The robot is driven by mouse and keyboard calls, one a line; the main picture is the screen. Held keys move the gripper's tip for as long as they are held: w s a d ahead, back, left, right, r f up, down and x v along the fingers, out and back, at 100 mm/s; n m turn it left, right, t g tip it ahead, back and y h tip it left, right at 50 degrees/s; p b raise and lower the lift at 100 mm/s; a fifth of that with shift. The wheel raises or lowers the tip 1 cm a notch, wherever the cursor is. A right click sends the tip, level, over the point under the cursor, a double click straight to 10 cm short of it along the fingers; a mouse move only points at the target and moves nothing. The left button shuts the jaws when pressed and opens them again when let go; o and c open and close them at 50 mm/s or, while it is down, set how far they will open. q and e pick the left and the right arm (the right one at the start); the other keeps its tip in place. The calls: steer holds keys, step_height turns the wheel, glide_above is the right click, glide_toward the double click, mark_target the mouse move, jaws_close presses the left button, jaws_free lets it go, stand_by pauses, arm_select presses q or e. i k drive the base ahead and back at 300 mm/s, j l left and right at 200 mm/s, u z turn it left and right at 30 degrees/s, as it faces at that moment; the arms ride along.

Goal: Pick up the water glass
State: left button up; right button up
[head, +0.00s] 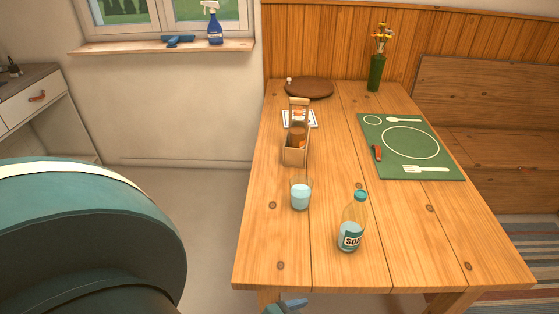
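The water glass (300,194) stands upright on the wooden table (270,250), left of the soda bottle. It is clear and holds pale blue water. A large teal link of my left arm fills the lower left of the head view. A small blue-grey tip (286,307) shows at the bottom edge, below the table's front edge and well apart from the glass. It looks like part of my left gripper, but most of it is cut off, so its opening cannot be told. My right gripper is not in view.
A soda bottle (352,222) stands close to the glass on its right. A wooden caddy (296,155) stands behind it. A green placemat (390,130) with cutlery markings and a red-handled item lies farther right. A round board (309,88) and a green vase (375,74) are at the back.

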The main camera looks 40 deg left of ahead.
mark_target(302, 186)
steer(key=u, duration=1.1)
